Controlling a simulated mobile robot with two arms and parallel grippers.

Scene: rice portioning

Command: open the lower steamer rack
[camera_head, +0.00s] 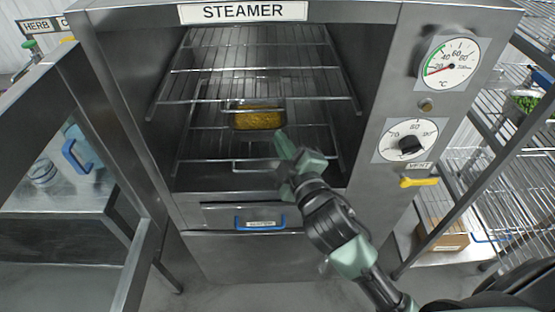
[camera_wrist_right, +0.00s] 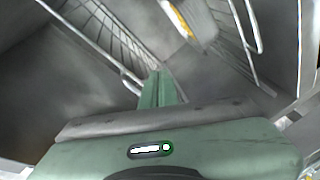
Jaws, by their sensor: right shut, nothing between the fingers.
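The steamer (camera_head: 365,50) stands open in front of me. Its lower rack (camera_head: 205,160) is a wire shelf with a raised bar handle at the front, inside the chamber. An upper wire rack (camera_head: 200,70) is above it. My right gripper (camera_head: 282,139) is shut and empty at the opening, in front of the lower rack and near the right end of its handle, which it partly hides. I cannot tell whether it touches the rack. The shut fingers also show in the wrist view (camera_wrist_right: 159,86), with rack wires beyond them. My left gripper is not in view.
A metal pan of yellow food (camera_head: 257,118) sits inside, below the upper rack's front bar. A drawer with a blue handle (camera_head: 260,222) is under the chamber. A yellow vent lever (camera_head: 419,182) and dials are on the right panel. Wire shelving (camera_head: 490,205) stands at right.

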